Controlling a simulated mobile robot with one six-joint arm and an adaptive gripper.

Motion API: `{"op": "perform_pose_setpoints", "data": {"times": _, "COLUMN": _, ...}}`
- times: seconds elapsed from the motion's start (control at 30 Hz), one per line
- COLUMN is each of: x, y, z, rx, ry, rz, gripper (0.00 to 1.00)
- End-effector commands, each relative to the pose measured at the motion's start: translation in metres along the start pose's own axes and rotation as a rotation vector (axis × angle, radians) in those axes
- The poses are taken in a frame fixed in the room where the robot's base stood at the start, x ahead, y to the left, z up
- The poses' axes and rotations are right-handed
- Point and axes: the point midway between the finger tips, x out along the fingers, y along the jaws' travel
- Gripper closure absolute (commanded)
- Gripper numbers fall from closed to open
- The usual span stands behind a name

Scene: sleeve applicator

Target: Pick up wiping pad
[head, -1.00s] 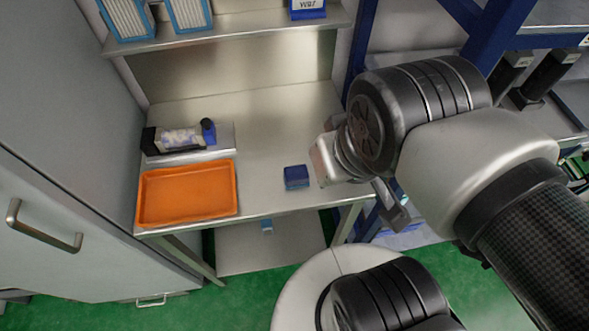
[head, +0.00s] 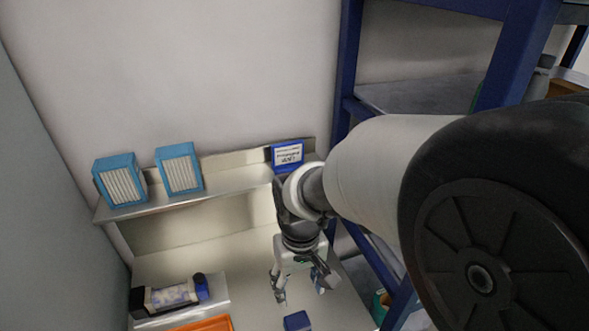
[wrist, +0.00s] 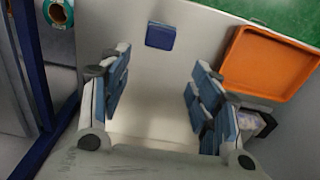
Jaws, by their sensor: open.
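The wiping pad appears to be the small dark blue block (head: 297,320) on the steel table, at the bottom edge of the head view. In the wrist view the blue pad (wrist: 160,36) lies flat near the top, ahead of the fingers and between their lines. My gripper (head: 301,295) hangs over the table, fingers pointing down, above and behind the pad. It is open and empty; the wrist view shows both fingers (wrist: 158,95) spread wide with bare steel between them. Nothing touches the pad.
An orange tray (wrist: 262,62) sits beside the pad. A device with a blue cap (head: 172,295) lies on a plate at the left. A shelf (head: 235,180) behind holds two blue filter boxes (head: 120,181) and a blue sign (head: 288,155). A blue rack frame (head: 347,75) stands at right.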

Motion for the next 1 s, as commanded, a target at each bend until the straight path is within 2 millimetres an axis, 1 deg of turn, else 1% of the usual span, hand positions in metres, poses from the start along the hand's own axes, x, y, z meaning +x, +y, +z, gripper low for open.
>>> {"op": "perform_pose_setpoints", "data": {"times": 0.03, "x": 0.003, "y": -0.003, "z": -0.002, "rx": -0.007, "ry": -0.009, "rz": 0.000, "gripper": 0.37}}
{"op": "perform_pose_setpoints", "data": {"times": 0.13, "x": 0.014, "y": -0.004, "z": -0.003, "rx": -0.010, "ry": -0.016, "rz": 0.000, "gripper": 0.30}}
{"op": "perform_pose_setpoints", "data": {"times": 0.23, "x": 0.033, "y": -0.004, "z": -0.002, "rx": -0.010, "ry": -0.019, "rz": 0.000, "gripper": 0.23}}
{"op": "perform_pose_setpoints", "data": {"times": 0.5, "x": 0.093, "y": -0.004, "z": -0.001, "rx": -0.009, "ry": -0.019, "rz": 0.000, "gripper": 0.23}}
{"op": "perform_pose_setpoints", "data": {"times": 0.6, "x": 0.111, "y": -0.004, "z": -0.001, "rx": -0.009, "ry": -0.017, "rz": 0.000, "gripper": 0.23}}
{"op": "perform_pose_setpoints", "data": {"times": 0.7, "x": 0.122, "y": -0.004, "z": -0.001, "rx": -0.009, "ry": -0.015, "rz": 0.000, "gripper": 0.23}}
{"op": "perform_pose_setpoints", "data": {"times": 0.93, "x": 0.133, "y": -0.004, "z": -0.002, "rx": -0.009, "ry": -0.014, "rz": 0.000, "gripper": 0.23}}
{"op": "perform_pose_setpoints", "data": {"times": 1.0, "x": 0.141, "y": -0.004, "z": -0.002, "rx": -0.009, "ry": -0.015, "rz": 0.000, "gripper": 0.23}}
